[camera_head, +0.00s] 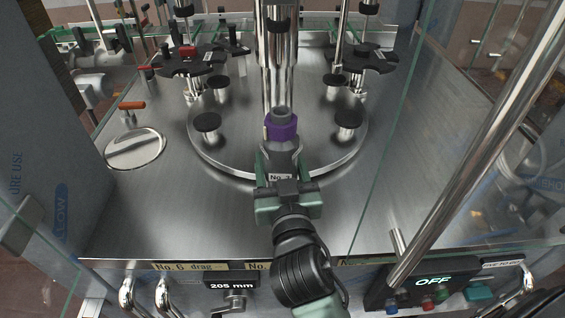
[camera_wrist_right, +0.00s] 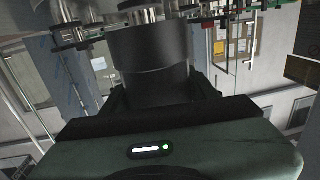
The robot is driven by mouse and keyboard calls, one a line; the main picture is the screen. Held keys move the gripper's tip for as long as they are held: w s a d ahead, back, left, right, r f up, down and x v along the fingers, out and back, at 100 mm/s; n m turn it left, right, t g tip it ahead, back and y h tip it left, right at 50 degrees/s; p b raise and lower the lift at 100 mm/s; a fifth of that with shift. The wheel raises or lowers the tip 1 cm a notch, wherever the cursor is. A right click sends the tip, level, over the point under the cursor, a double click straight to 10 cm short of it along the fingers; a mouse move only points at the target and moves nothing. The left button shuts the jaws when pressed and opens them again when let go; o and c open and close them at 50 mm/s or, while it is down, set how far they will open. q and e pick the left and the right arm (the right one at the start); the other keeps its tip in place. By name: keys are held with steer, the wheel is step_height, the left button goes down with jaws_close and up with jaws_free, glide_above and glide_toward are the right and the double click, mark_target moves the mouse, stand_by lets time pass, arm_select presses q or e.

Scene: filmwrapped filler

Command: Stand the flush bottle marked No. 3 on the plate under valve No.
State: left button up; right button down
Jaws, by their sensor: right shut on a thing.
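My right gripper (camera_head: 280,168) is shut on a grey bottle (camera_head: 281,154) with a purple collar and an open grey neck. Its label seems to read "No. 3". The bottle is upright in front of the thick central column, near the front of the round steel turntable (camera_head: 245,160). I cannot tell whether its base touches anything. In the right wrist view a dark cylinder (camera_wrist_right: 150,65), apparently the bottle, stands between my fingers. I cannot read the valve numbers.
Glass panels and a slanted steel rail (camera_head: 480,150) border the right side. A grey wall (camera_head: 45,170) stands at left. The steel deck (camera_head: 170,220) in front is mostly clear.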

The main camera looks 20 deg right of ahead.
steer(key=shift+s+r, duration=0.2)
steer(key=shift+s, duration=0.05)
steer(key=shift+w+d+f, duration=0.4)
steer(key=shift+w+d, duration=0.5)
steer(key=shift+w, duration=2.15)
steer(key=shift+w+d+f, duration=0.35)
steer(key=shift+w+d, duration=0.5)
steer(key=shift+w, duration=2.25)
steer(key=shift+w+d+f, duration=0.4)
steer(key=shift+w+d, duration=0.5)
steer(key=shift+w, duration=2.15)
steer(key=shift+f+b, duration=0.25)
steer(key=shift+b, duration=0.05)
steer(key=shift+f, duration=0.35)
steer(key=shift+c, duration=1.8)
jaws_free()
steer(key=shift+f, duration=0.15)
